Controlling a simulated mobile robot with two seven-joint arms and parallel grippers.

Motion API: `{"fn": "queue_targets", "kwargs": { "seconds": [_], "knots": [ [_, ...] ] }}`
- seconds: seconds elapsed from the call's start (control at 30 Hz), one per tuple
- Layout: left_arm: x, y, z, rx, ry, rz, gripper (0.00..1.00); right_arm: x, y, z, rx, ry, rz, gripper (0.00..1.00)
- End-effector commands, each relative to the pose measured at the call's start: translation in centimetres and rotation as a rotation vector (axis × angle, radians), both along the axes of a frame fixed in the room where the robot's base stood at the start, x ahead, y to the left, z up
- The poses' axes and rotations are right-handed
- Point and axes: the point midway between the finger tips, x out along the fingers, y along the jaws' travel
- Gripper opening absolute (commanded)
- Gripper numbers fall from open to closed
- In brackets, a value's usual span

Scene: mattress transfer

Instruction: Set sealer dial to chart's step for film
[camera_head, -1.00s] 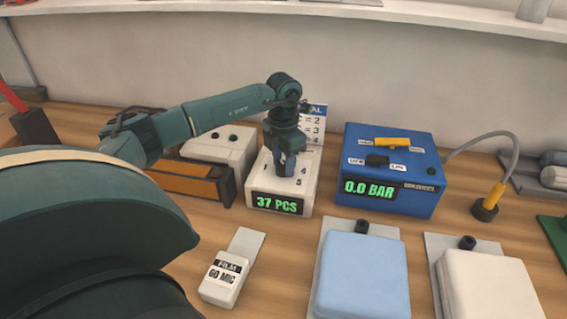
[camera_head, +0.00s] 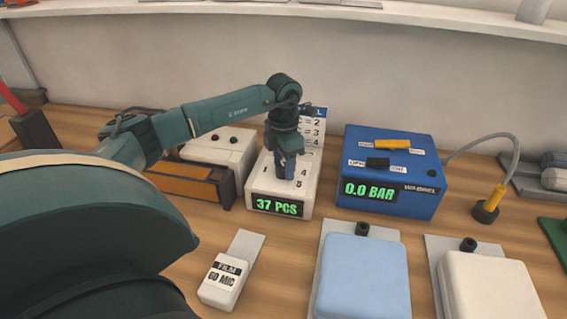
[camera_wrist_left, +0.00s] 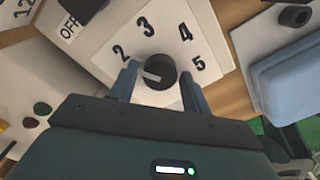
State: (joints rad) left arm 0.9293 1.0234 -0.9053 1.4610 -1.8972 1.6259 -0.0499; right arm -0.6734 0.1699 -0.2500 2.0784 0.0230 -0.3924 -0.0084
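The white sealer box (camera_head: 255,190) has a green "37 PCS" display and a numbered dial on top. In the left wrist view the black dial knob (camera_wrist_left: 160,72) has a white pointer aimed left, on the 2 side; the 1 is hidden. My left gripper (camera_head: 290,176) is over the dial. In the wrist view its fingers (camera_wrist_left: 158,72) stand either side of the knob, with gaps visible, so it looks open. The chart (camera_head: 315,125) behind the box is partly covered by my arm; rows ending 2, 3, 4 show. The film block (camera_head: 222,282) reads "60 MIC". My right gripper is out of view.
A blue box (camera_head: 385,200) reading "0.0 BAR" stands right of the sealer. A white box (camera_head: 220,148) and an orange-brown block (camera_head: 185,183) are left. Blue (camera_head: 360,280) and cream (camera_head: 490,285) pads lie in front right.

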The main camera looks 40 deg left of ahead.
Motion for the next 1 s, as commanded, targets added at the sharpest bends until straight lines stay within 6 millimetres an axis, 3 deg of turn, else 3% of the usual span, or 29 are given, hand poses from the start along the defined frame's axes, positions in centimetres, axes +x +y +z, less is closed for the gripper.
{"fn": "queue_targets", "kwargs": {
  "seconds": [0.13, 0.47, 1.0],
  "knots": [
    [0.0, 0.0, -0.1, 0.001, 0.002, 0.0, 0.59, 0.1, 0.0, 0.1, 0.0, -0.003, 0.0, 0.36],
    [0.0, 0.0, 0.6, 0.0, 0.001, 0.0, 0.59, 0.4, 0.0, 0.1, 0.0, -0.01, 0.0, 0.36],
    [0.0, 0.0, 11.2, 0.0, -0.002, 0.001, 0.59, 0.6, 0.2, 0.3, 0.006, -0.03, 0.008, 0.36]
  ]
}}
